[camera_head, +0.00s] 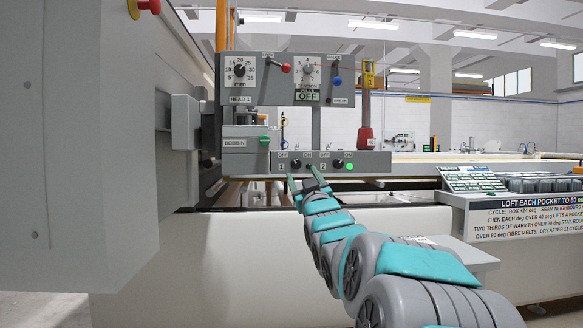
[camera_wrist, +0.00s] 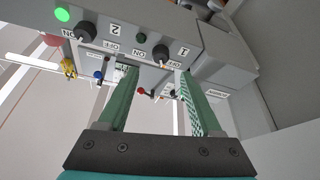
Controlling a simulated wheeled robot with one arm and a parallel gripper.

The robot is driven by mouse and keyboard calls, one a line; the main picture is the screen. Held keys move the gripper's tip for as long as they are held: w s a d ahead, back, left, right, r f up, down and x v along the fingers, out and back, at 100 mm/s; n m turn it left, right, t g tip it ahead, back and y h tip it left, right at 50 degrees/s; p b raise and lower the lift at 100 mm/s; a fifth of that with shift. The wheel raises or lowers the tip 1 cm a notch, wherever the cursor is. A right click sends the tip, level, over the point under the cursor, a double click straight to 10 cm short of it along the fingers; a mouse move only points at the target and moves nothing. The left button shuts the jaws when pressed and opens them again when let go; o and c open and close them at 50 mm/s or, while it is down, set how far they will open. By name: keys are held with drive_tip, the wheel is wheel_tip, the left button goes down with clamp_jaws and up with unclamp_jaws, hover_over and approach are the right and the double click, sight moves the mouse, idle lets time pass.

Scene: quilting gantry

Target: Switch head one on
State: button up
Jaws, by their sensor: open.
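The head one switch is a black knob (camera_head: 296,163) marked 1, with OFF and ON labels, on a grey switch box (camera_head: 375,162). The knob also shows in the wrist view (camera_wrist: 160,53). The small lamp (camera_wrist: 140,38) beside it is dark. I cannot tell clearly where its pointer stands. My gripper (camera_head: 302,179) is just below and in front of this knob. In the wrist view my gripper (camera_wrist: 157,72) is open and empty, its green fingers apart with the knob between their tips in the picture. Contact cannot be told.
A second knob (camera_head: 338,163), marked 2, sits to the right with a lit green lamp (camera_head: 349,166). Above is a HEAD 1 panel (camera_head: 270,80) with dials and red and blue levers. A bobbin box (camera_head: 240,143) is at left. A red-based yellow post (camera_head: 366,135) stands at right.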

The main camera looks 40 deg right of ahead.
sight(297, 164)
drive_tip(key=x, duration=0.6)
drive_tip(key=shift+w+d+p, duration=0.25)
drive_tip(key=shift+w+p, duration=0.1)
drive_tip(key=shift+p, duration=0.05)
clamp_jaws()
